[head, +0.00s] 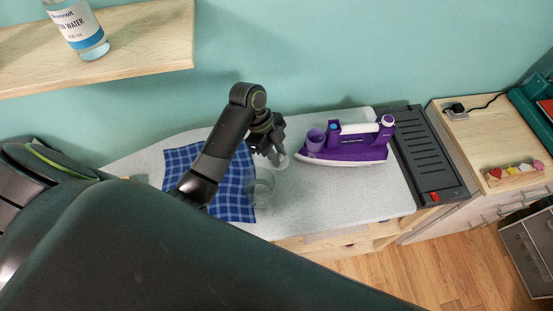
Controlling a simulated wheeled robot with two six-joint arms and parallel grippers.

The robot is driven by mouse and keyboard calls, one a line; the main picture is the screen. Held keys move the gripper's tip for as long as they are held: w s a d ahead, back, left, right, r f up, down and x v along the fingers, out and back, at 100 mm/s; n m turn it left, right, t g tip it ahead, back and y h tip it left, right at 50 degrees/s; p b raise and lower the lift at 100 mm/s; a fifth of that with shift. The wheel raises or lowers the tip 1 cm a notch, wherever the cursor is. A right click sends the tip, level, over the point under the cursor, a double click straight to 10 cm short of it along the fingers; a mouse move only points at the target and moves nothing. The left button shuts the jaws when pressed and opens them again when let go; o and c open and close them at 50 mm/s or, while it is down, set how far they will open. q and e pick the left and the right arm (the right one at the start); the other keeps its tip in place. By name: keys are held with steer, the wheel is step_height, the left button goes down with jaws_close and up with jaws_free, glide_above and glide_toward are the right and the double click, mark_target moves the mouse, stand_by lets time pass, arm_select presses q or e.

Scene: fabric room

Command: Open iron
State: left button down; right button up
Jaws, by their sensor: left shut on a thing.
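The purple and white iron (345,152) lies on the grey ironing surface, its handle along the top. A purple cup-shaped part (316,140) shows at its left end. My left gripper (277,158) is left of the iron, apart from it in the picture. It is shut on a small clear round piece (283,163), whose exact shape is hard to tell. My right gripper is not in view.
A clear glass (261,188) stands beside a blue checked cloth (236,205) on the ironing surface (330,205). A black stand with a red switch (435,196) is right of the iron. A water bottle (80,30) is on the shelf (150,40).

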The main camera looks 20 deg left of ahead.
arm_select(q)
step_height(320, 180, down, 4)
steer(key=shift+a+r+p, duration=0.1)
steer(key=shift+p, duration=0.2)
steer(key=shift+f, duration=0.3)
steer(key=shift+f, duration=0.15)
steer(key=c, duration=1.3)
jaws_free()
steer(key=shift+o, duration=0.2)
